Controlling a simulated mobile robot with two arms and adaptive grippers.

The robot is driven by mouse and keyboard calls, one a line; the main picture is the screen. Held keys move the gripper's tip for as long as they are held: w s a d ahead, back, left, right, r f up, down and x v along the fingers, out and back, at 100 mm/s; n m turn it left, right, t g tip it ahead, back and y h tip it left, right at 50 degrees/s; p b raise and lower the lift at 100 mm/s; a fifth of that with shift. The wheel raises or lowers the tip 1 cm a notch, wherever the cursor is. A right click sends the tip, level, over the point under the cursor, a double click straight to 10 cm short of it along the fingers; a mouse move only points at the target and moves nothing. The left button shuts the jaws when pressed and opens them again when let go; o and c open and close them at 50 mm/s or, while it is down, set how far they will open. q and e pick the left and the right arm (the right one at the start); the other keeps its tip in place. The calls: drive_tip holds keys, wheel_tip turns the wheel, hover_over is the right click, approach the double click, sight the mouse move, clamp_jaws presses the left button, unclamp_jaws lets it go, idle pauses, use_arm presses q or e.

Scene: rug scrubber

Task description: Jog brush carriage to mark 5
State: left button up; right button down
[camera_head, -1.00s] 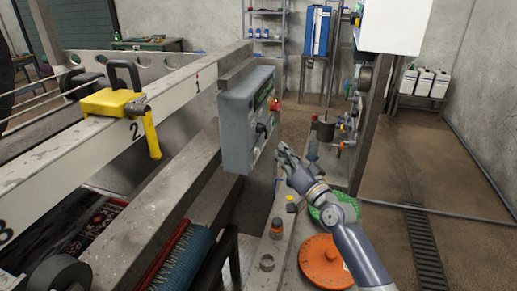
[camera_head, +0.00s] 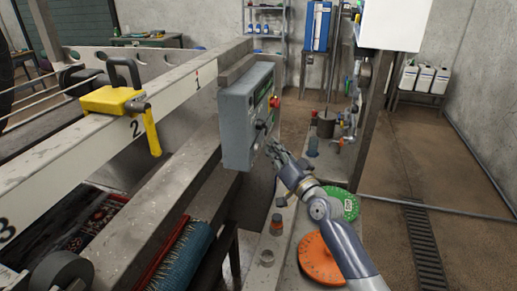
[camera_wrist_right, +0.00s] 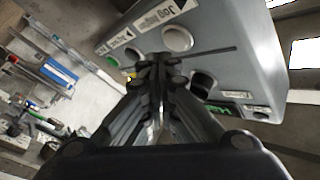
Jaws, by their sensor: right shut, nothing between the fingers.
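The grey control box (camera_head: 236,130) hangs on the near side of the machine frame, with a red button (camera_head: 274,102) and a dark knob on its face. In the right wrist view the box (camera_wrist_right: 235,45) shows a label with "JOG" (camera_wrist_right: 162,18) and pale round buttons (camera_wrist_right: 178,38). My right gripper (camera_head: 272,148) is shut and empty, close to the lower part of the box face; contact cannot be told. It also shows in the wrist view (camera_wrist_right: 160,68). A yellow unit (camera_head: 110,100) with a pointer arm sits at mark 2 (camera_head: 134,129) on the beam. My left gripper is not in view.
Marks 1 and 3 (camera_head: 6,230) also show on the beam. An orange disc (camera_head: 318,262), a green disc (camera_head: 347,203) and small bottles stand below my right arm. Open floor lies to the right.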

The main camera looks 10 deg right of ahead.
drive_tip(key=shift+a, duration=0.15)
idle(0.7)
drive_tip(key=shift+w+a, duration=0.15)
drive_tip(key=shift+a, duration=0.15)
drive_tip(key=shift+w+a, duration=0.15)
drive_tip(key=shift+a, duration=0.25)
idle(2.7)
drive_tip(key=shift+d, duration=0.1)
drive_tip(key=shift+s+d, duration=0.3)
drive_tip(key=shift+d, duration=0.4)
drive_tip(key=shift+s+d+b, duration=0.25)
drive_tip(key=shift+s+d, duration=0.1)
drive_tip(key=shift+d, duration=0.4)
drive_tip(key=shift+s+d+b, duration=0.2)
drive_tip(key=shift+s+d, duration=0.1)
drive_tip(key=shift+d, duration=0.5)
drive_tip(key=shift+s+d+b, duration=0.25)
drive_tip(key=shift+s+d, duration=0.1)
drive_tip(key=shift+d, duration=0.4)
